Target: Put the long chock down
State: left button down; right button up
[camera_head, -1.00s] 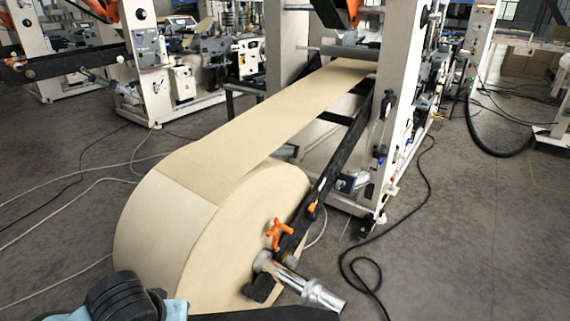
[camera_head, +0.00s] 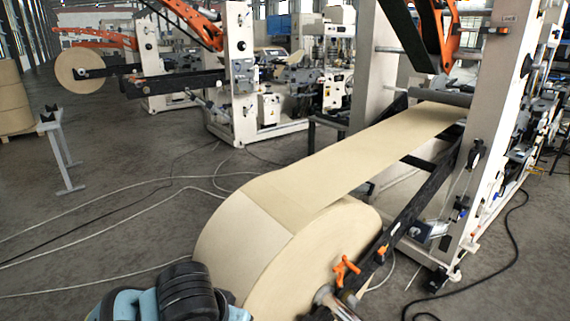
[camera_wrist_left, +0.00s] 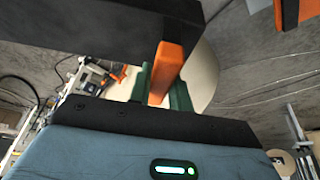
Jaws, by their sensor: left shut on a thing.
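My left gripper (camera_wrist_left: 164,88) shows in the left wrist view, with its dark green fingers shut around an orange grip. The grip joins a long dark piece (camera_wrist_left: 85,48) that spans the upper left of that view; this looks like the long chock. What lies under its far side is hidden. In the head view only part of my arm shows at the bottom left, and the gripper and chock are out of frame. My right gripper is in neither current view.
The large kraft roll (camera_head: 325,258) stands at the bottom middle, its web (camera_head: 340,160) running up into the machine frame (camera_head: 488,150). Cables (camera_head: 110,225) lie on the floor. A grey stand (camera_head: 62,150) is at the left. Open floor lies left of the roll.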

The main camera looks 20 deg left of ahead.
pick_arm(q)
jog(key=s+f, duration=0.1)
jog(key=f, duration=0.3)
jog(key=s+f, duration=0.1)
jog(key=f, duration=0.3)
jog(key=s+f, duration=0.1)
jog(key=f, duration=0.3)
jog(key=shift+s, duration=0.1)
jog(key=shift+s+a+f, duration=0.1)
jog(key=shift+s+f, duration=0.1)
jog(key=shift+f, duration=0.3)
jog(key=shift+s+a, duration=0.1)
